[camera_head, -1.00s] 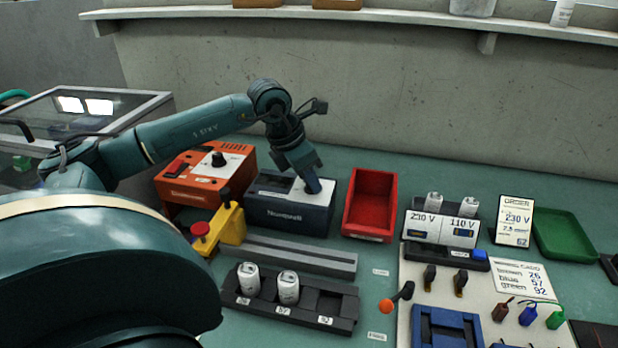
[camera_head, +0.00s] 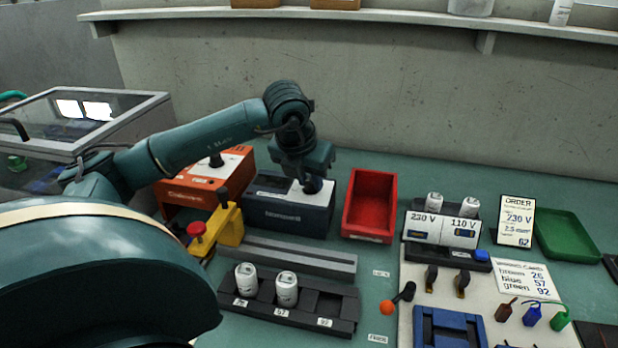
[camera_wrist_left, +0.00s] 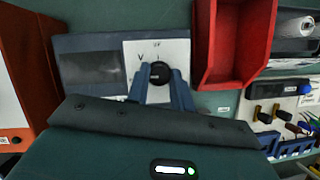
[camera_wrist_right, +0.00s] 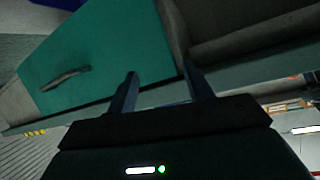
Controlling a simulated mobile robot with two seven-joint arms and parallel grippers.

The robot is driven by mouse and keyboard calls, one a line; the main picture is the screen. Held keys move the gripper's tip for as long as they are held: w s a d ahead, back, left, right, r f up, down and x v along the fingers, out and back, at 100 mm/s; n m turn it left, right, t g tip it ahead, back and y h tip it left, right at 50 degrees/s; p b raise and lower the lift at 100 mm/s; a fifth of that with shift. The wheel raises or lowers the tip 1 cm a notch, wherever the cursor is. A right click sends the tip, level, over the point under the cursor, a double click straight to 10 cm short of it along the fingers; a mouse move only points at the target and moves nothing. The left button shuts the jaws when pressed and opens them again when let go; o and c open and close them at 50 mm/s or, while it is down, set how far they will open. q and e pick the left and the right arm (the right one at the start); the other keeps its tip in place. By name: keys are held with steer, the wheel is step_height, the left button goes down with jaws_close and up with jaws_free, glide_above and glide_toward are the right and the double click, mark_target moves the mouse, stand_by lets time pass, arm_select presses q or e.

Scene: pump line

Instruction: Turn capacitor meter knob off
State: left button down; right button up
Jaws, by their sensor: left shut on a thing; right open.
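The capacitor meter (camera_head: 287,213) is a dark blue-grey box with a display and a white panel, standing on the green bench. Its round black knob (camera_wrist_left: 160,72) sits on the white panel (camera_wrist_left: 172,54) in the left wrist view. My left gripper (camera_wrist_left: 160,76) is over the panel with one finger on each side of the knob, shut on it. In the head view the left gripper (camera_head: 312,186) largely hides the knob. My right gripper (camera_wrist_right: 165,82) is open and empty, away from the bench items.
An orange unit (camera_head: 228,172) with its own black knob stands left of the meter. A red bin (camera_head: 371,205) is close on the right. A yellow fixture with a red button (camera_head: 230,225) and a grey rail (camera_head: 290,258) lie in front.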

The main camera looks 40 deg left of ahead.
stand_by(0.4)
arm_select(q)
steer(key=c, duration=1.2)
jaws_free()
arm_select(e)
steer(key=shift+s, duration=0.1)
arm_select(q)
steer(key=p+v, duration=0.1)
steer(key=v, duration=1.2)
arm_select(e)
steer(key=shift+w+a+f+g, duration=0.2)
steer(key=shift+w+a+g, duration=0.05)
steer(key=shift+a+g, duration=0.1)
arm_select(q)
steer(key=shift+r, duration=0.15)
arm_select(e)
steer(key=shift+r, duration=0.1)
